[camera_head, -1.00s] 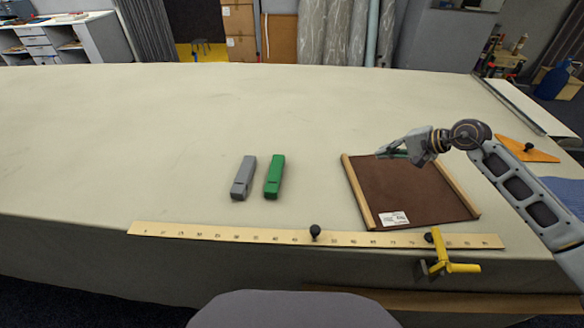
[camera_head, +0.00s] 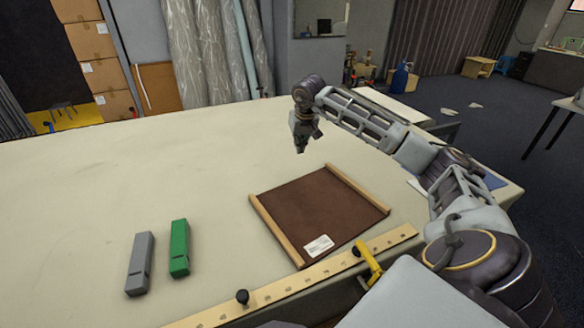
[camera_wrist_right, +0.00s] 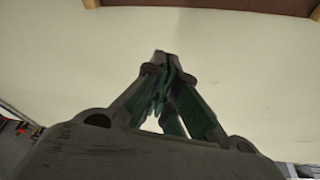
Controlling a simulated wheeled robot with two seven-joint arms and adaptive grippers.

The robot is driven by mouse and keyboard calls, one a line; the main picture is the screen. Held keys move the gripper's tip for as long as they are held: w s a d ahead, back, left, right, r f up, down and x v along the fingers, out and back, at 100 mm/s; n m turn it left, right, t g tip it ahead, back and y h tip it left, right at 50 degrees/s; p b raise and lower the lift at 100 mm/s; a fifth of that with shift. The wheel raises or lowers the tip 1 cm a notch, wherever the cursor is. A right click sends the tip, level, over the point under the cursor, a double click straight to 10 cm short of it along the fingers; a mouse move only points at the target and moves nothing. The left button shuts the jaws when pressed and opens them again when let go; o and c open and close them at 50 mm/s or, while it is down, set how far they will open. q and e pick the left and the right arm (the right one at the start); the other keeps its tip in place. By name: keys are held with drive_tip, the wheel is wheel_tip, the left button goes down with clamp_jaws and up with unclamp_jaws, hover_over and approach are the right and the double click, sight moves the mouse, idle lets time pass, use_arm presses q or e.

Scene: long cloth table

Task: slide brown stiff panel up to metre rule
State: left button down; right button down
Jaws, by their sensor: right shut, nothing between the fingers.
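The brown stiff panel (camera_head: 312,205) lies flat on the table, with a wooden strip along its left and right edges and a white label near its front edge. The metre rule (camera_head: 300,283) lies along the table's front edge, with a narrow gap between it and the panel. My right gripper (camera_head: 301,148) is shut and empty, pointing down beyond the panel's far edge. In the right wrist view the closed fingertips (camera_wrist_right: 160,56) are over bare cloth, and the panel's edge (camera_wrist_right: 200,5) shows at the top. My left gripper is not in view.
A grey block (camera_head: 140,264) and a green block (camera_head: 179,249) lie left of the panel. A black knob (camera_head: 242,296) stands on the rule. A yellow clamp (camera_head: 368,262) grips the rule at the table edge. The cloth table (camera_head: 130,180) is clear beyond the panel.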

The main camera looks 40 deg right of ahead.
sight(299, 173)
idle(0.3)
drive_tip(key=x, duration=1)
drive_tip(key=shift+a+f, duration=0.1)
drive_tip(key=shift+s+a, duration=0.2)
drive_tip(key=shift+s, duration=0.35)
drive_tip(key=shift+s+a, duration=0.35)
drive_tip(key=shift+s, duration=0.4)
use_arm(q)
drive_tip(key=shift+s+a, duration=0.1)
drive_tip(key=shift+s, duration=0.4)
use_arm(e)
drive_tip(key=shift+s+a, duration=0.2)
drive_tip(key=shift+s, duration=0.3)
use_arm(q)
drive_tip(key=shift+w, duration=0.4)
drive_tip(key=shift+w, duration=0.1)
use_arm(e)
drive_tip(key=shift+s, duration=0.15)
